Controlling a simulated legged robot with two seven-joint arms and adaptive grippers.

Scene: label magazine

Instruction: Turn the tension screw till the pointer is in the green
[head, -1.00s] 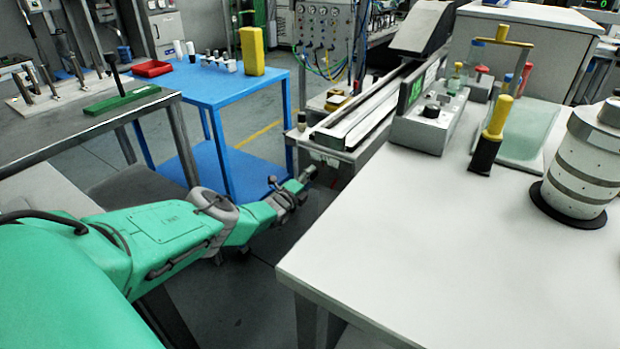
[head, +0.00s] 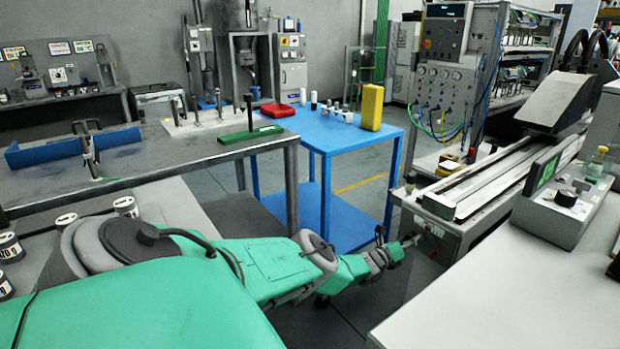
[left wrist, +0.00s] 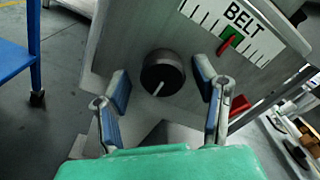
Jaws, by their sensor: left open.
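The tension screw (left wrist: 163,73) is a round black knob with a white line, on a grey plate in the left wrist view. Above it to the right is a white BELT scale (left wrist: 248,28) with a green zone (left wrist: 231,36) and a red pointer (left wrist: 224,47). The pointer's tip lies at the green; its exact place within it is hard to tell. My left gripper (left wrist: 163,95) is open, its two fingers apart on either side of the knob and not visibly touching it. In the head view my left gripper (head: 408,242) is at the conveyor's near end. My right gripper is out of view.
The belt conveyor (head: 480,195) runs back to the right. A blue table (head: 345,135) stands behind my left arm, a grey bench (head: 190,150) to the left. A white table (head: 520,300) with a control box (head: 556,212) is at the right. Open floor lies between.

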